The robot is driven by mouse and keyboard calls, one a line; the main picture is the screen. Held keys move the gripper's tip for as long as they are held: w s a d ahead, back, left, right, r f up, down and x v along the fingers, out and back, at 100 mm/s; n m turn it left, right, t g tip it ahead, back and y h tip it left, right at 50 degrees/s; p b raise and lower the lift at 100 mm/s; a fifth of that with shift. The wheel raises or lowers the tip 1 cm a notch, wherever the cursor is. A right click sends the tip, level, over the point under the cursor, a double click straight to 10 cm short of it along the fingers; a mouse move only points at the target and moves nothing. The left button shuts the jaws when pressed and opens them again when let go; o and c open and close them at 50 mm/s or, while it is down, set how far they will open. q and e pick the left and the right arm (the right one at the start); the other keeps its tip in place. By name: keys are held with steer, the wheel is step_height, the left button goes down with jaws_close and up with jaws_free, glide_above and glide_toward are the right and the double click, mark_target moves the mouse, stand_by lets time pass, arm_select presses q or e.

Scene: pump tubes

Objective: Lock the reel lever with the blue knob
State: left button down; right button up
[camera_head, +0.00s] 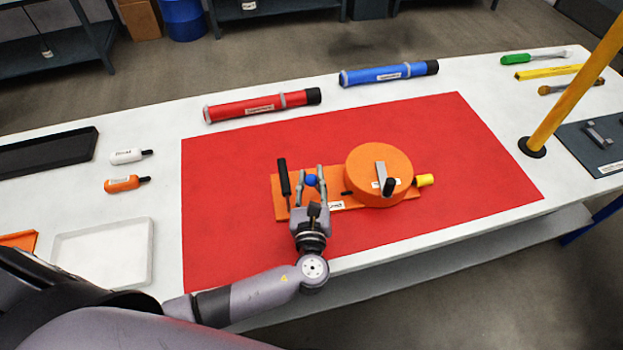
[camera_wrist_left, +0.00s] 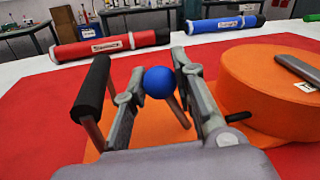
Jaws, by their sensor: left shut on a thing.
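The orange reel (camera_head: 378,165) sits on an orange base plate (camera_head: 408,194) on the red mat. The blue knob (camera_head: 311,180) tops a thin lever rod left of the reel drum. My left gripper (camera_head: 311,178) has one finger on each side of the knob and is shut on it. The left wrist view shows the blue knob (camera_wrist_left: 160,82) between the fingers, with its rod (camera_wrist_left: 179,115) slanting down to the right. A black-handled lever (camera_head: 283,178) stands just left of the gripper. The lower lever is partly hidden. My right gripper is not in view.
The reel drum has a crank handle (camera_head: 388,186) on top and a yellow part (camera_head: 424,180) at its right. A red tube (camera_head: 255,106) and a blue tube (camera_head: 388,73) lie behind the mat. A yellow post (camera_head: 575,95) stands at the right.

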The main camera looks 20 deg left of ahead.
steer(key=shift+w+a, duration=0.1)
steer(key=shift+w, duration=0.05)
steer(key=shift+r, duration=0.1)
arm_select(q)
steer(key=shift+d+r+p, duration=0.15)
steer(key=shift+r+p, duration=0.1)
steer(key=shift+p, duration=0.3)
steer(key=d+m+p, duration=0.1)
steer(key=p, duration=0.1)
steer(key=w+m+p, duration=0.1)
steer(key=m+p, duration=0.1)
steer(key=p, duration=0.1)
steer(key=shift+d+r+g, duration=0.4)
steer(key=shift+w+d+f+m+p, duration=0.1)
steer(key=shift+w+d+m+p, duration=0.15)
steer(key=shift+m+p, duration=0.3)
steer(key=shift+w+d+m+p, duration=0.15)
steer(key=shift+d+m+p, duration=0.15)
steer(key=shift+m+p, duration=0.25)
steer(key=shift+w+d+f+m+g+p, duration=0.3)
steer(key=shift+d+m+p, duration=0.1)
steer(key=shift+m+p, duration=0.25)
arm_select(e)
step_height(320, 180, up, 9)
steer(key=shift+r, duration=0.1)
arm_select(q)
steer(key=shift+s, duration=0.1)
